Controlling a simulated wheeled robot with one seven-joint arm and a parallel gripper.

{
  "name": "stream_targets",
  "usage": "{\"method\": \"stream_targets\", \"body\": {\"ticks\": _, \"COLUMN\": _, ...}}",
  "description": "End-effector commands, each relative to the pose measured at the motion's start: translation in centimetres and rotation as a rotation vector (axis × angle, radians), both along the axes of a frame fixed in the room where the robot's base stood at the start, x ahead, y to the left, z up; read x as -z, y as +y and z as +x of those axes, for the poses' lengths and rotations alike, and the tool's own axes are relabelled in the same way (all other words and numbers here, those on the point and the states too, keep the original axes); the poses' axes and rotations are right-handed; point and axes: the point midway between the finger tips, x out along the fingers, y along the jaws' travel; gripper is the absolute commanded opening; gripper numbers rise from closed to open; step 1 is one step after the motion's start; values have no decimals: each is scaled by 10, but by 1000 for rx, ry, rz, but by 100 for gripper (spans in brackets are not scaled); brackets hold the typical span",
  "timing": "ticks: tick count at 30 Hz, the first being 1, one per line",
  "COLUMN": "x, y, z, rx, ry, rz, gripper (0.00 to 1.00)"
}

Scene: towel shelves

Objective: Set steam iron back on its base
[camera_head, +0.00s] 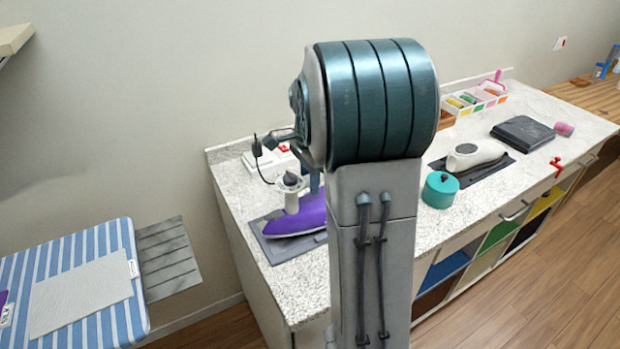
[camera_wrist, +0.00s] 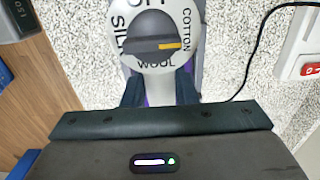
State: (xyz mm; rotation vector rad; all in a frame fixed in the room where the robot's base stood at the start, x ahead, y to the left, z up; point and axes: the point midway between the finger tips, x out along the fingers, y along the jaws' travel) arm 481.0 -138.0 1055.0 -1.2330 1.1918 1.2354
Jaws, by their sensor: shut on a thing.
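The steam iron (camera_head: 308,217) has a purple body and a white upright part with a dark dial on top. It is at the left end of the counter, over a flat grey plate (camera_head: 282,249) that looks like its base. I cannot tell whether it rests on the plate or hangs just above it. In the wrist view the iron's white dial (camera_wrist: 152,62) reads silk, wool and cotton. My gripper (camera_wrist: 159,90) is shut on the iron, its dark fingers on either side just below the dial. My arm hides the iron's right end in the head view.
A teal round pot (camera_head: 440,190) and a white appliance (camera_head: 474,155) on a dark mat stand to the right on the speckled counter (camera_head: 535,112). A white box with a red switch (camera_wrist: 311,68) and a black cord lie near the iron. A striped ironing board (camera_head: 112,240) is at left.

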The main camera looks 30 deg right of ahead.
Motion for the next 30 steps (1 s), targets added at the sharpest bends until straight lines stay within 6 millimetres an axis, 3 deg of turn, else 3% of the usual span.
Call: {"method": "stream_targets", "body": {"ticks": 30, "x": 6, "y": 0, "z": 1, "rx": 0, "ry": -4, "rz": -1, "gripper": 4}}
